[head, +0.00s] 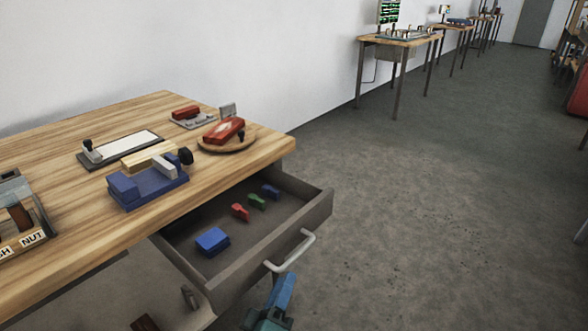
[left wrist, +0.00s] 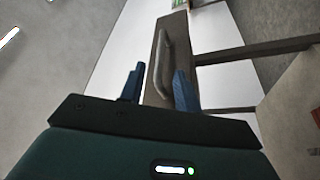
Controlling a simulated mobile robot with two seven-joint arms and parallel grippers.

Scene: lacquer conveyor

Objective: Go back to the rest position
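My left gripper (head: 280,290) is at the bottom of the head view, just below and in front of the pale drawer handle (head: 290,252). In the left wrist view its two blue fingers (left wrist: 157,80) stand apart with nothing held between them. The handle also shows there (left wrist: 164,60), beyond and partly between the fingers; I cannot tell whether they touch it. The grey drawer (head: 318,215) is pulled out from under the wooden table. My right gripper is in neither view.
The drawer holds a blue block (head: 212,240) and several small coloured pieces. On the wooden table (head: 60,190) stand a blue fixture (head: 148,190), a round wooden plate (head: 205,148) with a red block (head: 224,130), and a labelled box (head: 20,245). Floor (head: 440,220) to the right is clear.

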